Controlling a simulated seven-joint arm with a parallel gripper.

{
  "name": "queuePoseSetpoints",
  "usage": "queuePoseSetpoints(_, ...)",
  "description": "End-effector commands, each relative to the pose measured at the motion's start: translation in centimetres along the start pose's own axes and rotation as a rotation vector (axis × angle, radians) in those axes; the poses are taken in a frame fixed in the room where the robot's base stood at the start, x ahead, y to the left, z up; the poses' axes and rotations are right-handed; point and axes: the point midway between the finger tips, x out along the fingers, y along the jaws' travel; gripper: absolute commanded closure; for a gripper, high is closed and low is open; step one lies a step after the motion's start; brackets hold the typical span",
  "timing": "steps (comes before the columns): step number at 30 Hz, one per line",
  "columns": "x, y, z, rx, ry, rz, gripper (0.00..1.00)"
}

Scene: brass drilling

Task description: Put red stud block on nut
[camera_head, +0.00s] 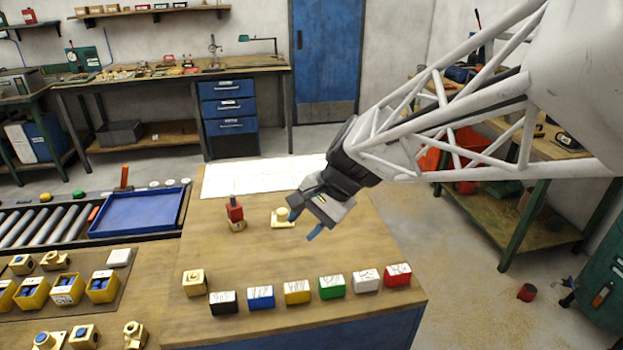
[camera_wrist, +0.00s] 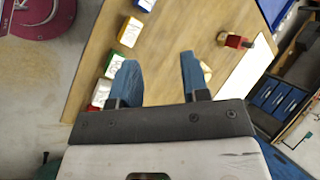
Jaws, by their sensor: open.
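The red stud block (camera_head: 235,211), with a thin dark stud pointing up, appears upright on a round brass nut (camera_head: 237,226) on the wooden table. In the wrist view the red block (camera_wrist: 235,41) and the nut (camera_wrist: 221,38) show at the upper right, touching each other. My gripper (camera_head: 304,222) is open, its blue fingers apart and nothing held between them. It hangs above the table to the right of the red block, clear of it. In the wrist view my gripper (camera_wrist: 157,68) has bare table between its fingers.
A pale brass piece (camera_head: 283,219) lies between the nut and my gripper; my finger partly hides it in the wrist view. A row of labelled coloured blocks (camera_head: 297,292) lines the table's front. A blue tray (camera_head: 140,212) stands at left. A white sheet (camera_head: 255,177) lies behind.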

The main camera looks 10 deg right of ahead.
Motion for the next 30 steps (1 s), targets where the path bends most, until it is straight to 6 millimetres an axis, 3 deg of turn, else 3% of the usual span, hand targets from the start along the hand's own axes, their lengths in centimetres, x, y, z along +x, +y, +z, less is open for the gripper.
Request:
queuePoseSetpoints(6, -3.0, 5.6, 3.1, -0.286, 0.124, 0.15, 0.58)
queuePoseSetpoints(15, -6.3, 12.4, 5.8, -0.627, 0.263, 0.371, 0.58)
queuePoseSetpoints(22, -7.4, 14.8, 6.6, -0.749, 0.309, 0.465, 0.58)
queuePoseSetpoints(30, -7.5, 15.1, 6.6, -0.763, 0.313, 0.477, 0.58)
